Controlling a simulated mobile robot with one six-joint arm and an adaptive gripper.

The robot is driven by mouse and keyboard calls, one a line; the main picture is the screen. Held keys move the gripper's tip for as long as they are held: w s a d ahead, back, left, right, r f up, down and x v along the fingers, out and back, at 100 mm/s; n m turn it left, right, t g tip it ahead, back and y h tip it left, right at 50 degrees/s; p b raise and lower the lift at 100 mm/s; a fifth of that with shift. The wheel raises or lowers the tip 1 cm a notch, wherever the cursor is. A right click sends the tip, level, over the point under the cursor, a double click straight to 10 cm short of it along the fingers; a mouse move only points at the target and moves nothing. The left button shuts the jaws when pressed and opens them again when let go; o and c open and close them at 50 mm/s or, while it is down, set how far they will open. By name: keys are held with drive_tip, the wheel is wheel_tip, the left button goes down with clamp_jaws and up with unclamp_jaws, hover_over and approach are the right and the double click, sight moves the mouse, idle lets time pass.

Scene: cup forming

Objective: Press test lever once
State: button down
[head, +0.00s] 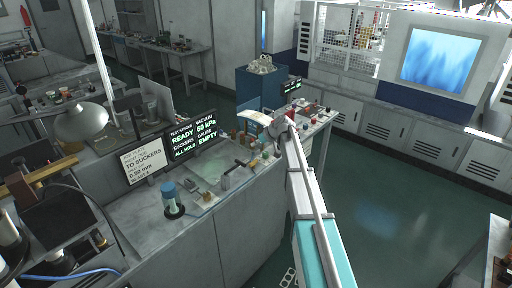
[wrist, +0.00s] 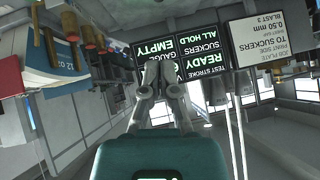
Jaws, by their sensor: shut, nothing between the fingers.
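My arm reaches up from the lower right in the head view, and its end (head: 278,128) is over the far right part of the near bench. In the wrist view, which is upside down, my gripper (wrist: 160,66) has its fingers together with nothing between them. A small dark bar with a raised handle (head: 240,163) on the near bench looks like the test lever, but I cannot be sure. It stands left of and below my arm's end in the picture, apart from it. The black display (head: 193,139) reads test stroke ready, suckers all hold, vacuum 60 kPa, gauge empty; it also shows behind my fingers (wrist: 205,75).
A white job sign (head: 142,163) stands left of the display; it shows in the wrist view (wrist: 266,52). A blue-topped cylinder (head: 171,200) stands at the bench front. Small parts crowd the bench near my arm's end. Green floor (head: 400,190) is clear to the right.

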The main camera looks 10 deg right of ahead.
sight(233, 168)
drive_tip(key=shift+s+d+f+b+x, duration=0.15)
drive_tip(key=shift+s+f+b+x, duration=0.2)
drive_tip(key=shift+b+x, duration=1.45)
drive_tip(key=shift+s+d+f+b+x, duration=0.15)
drive_tip(key=shift+s+f+b+x, duration=0.15)
drive_tip(key=shift+b+x, duration=1.5)
drive_tip(key=shift+s+d+f+b+x, duration=0.15)
drive_tip(key=shift+s+f+b+x, duration=0.15)
drive_tip(key=shift+b+x, duration=1.5)
drive_tip(key=shift+w+a+f+p, duration=0.3)
drive_tip(key=shift+a+f+p, duration=0.05)
drive_tip(key=shift+f+p, duration=0.1)
